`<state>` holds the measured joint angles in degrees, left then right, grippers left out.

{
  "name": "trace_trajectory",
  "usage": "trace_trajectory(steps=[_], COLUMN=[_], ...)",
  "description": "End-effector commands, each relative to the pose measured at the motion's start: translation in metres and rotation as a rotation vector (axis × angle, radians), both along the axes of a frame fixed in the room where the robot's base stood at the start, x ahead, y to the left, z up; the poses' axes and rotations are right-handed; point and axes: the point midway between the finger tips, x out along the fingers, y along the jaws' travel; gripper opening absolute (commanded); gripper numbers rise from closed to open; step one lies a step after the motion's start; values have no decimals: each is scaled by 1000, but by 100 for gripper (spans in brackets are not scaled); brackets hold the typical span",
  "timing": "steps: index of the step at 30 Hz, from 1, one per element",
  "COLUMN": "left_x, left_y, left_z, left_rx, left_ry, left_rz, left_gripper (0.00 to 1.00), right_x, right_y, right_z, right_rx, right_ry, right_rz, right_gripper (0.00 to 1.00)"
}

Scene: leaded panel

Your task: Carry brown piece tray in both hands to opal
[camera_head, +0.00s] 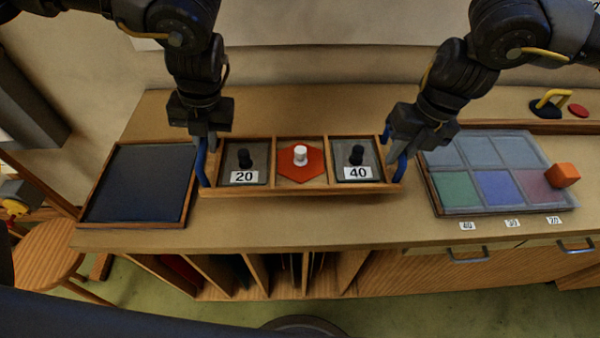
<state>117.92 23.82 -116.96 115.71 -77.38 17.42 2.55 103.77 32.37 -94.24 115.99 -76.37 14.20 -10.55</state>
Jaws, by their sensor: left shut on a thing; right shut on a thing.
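The brown piece tray (262,190) is a wooden tray with three compartments and a blue handle at each end. Its left compartment holds a grey piece (234,164) with a black knob and label 20. The middle holds an orange-red hexagon (312,167) with a white knob. The right holds a grey piece (372,158) with a black knob and label 40. My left gripper (204,145) is shut on the left blue handle (202,165). My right gripper (397,150) is shut on the right blue handle (402,168). I cannot tell whether the tray touches the bench. Nothing visible is labelled opal.
A dark wood-framed panel (135,224) lies left of the tray. A leaded panel (432,195) with coloured panes lies right, an orange block (563,175) at its right edge. Small labels (512,223) sit along the bench front. A stool (48,255) stands at lower left.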

Motion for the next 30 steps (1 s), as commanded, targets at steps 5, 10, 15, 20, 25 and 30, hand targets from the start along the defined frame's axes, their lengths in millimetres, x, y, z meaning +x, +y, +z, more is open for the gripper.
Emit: trace_trajectory(steps=[5, 10, 15, 20, 25, 30], left_x=[0, 0, 0, 0, 0, 0], left_y=[2, 2, 2, 2, 2, 2], left_z=[1, 2, 12, 31, 61, 95], left_rx=[4, 4, 4, 4, 4, 5], left_ry=[-1, -1, -1, -1, -1, -1], left_rz=[3, 3, 3, 3, 4, 4], left_gripper=[0, 0, 0, 0, 0, 0], right_x=[1, 1, 1, 1, 1, 1], right_y=[-1, -1, -1, -1, -1, -1], right_z=[1, 2, 12, 31, 61, 95], right_rx=[-3, -3, -3, -3, -3, -3], right_ry=[-1, -1, -1, -2, -2, -1], right_rz=[-2, -2, -2, -2, -2, -2], right_gripper=[0, 0, 0, 0, 0, 0])
